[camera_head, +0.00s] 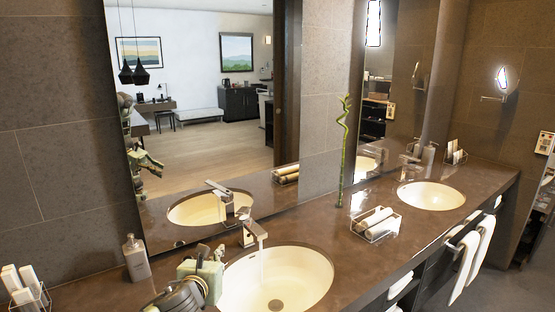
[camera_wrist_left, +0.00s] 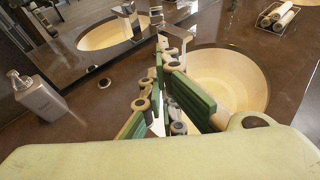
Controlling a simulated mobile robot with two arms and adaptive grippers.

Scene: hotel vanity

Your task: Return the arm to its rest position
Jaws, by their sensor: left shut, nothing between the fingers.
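My left gripper (camera_head: 205,262) is at the bottom of the head view, beside the left rim of the near sink (camera_head: 300,268). In the left wrist view its green-padded fingers (camera_wrist_left: 164,75) are together and hold nothing. They point toward the chrome tap (camera_head: 254,232) behind the near sink; the tap also shows in the left wrist view (camera_wrist_left: 172,38). A pale stream hangs from the tap's spout into the sink. My right gripper is in neither view.
A grey soap bottle (camera_head: 136,258) stands left of the gripper, with a rack of rolled towels (camera_head: 24,288) farther left. Another towel rack (camera_head: 376,224) sits between the sinks. The far sink (camera_head: 432,195) is at right. The mirror (camera_head: 205,110) rises behind the counter.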

